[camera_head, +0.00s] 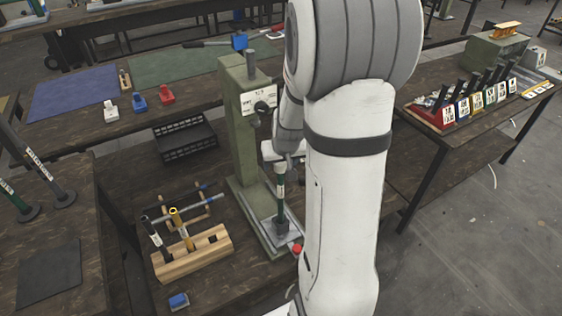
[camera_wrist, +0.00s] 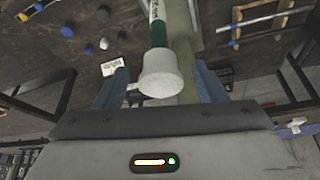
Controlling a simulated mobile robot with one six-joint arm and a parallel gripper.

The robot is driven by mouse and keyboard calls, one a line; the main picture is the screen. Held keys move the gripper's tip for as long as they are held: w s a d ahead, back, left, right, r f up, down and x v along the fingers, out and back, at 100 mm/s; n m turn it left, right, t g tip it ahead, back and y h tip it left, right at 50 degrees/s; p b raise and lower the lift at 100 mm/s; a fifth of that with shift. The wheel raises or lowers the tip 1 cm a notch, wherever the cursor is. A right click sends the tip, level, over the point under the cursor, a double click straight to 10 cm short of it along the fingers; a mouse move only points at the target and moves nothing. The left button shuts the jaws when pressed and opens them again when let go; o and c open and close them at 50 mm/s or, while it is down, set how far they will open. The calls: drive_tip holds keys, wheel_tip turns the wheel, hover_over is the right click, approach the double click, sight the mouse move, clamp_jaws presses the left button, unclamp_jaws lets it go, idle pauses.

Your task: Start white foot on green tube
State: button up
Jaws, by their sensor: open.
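The green tube (camera_head: 281,200) stands upright at the foot of the green press (camera_head: 245,130), with a white label around it. In the wrist view, the green tube (camera_wrist: 158,30) carries the white foot (camera_wrist: 163,76) on its near end. I cannot tell how firmly the foot is seated. My gripper (camera_wrist: 160,86) is open, with one blue finger on each side of the foot and visible gaps between. In the head view the foot is hard to make out, and my arm covers part of the press and gripper.
A wooden block (camera_head: 192,257) with a yellow and a black tube stands left of the press. A red button (camera_head: 297,248) is at the press base. A blue foot (camera_head: 179,301) lies in front. Another white foot (camera_head: 110,107) lies on the back bench.

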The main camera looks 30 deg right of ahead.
drive_tip(key=v, duration=0.7)
drive_tip(key=shift+s+r, duration=0.2)
drive_tip(key=shift+r, duration=0.2)
drive_tip(key=s+a+r+n, duration=0.1)
drive_tip(key=s+a+r, duration=0.2)
drive_tip(key=s+a, duration=0.3)
drive_tip(key=s+a+r+n+g+y, duration=0.1)
drive_tip(key=s+a+r, duration=0.2)
drive_tip(key=s+a, duration=0.3)
drive_tip(key=s, duration=0.4)
drive_tip(key=shift+a+g, duration=0.3)
drive_tip(key=shift+a, duration=0.1)
drive_tip(key=shift+d, duration=0.1)
idle(0.4)
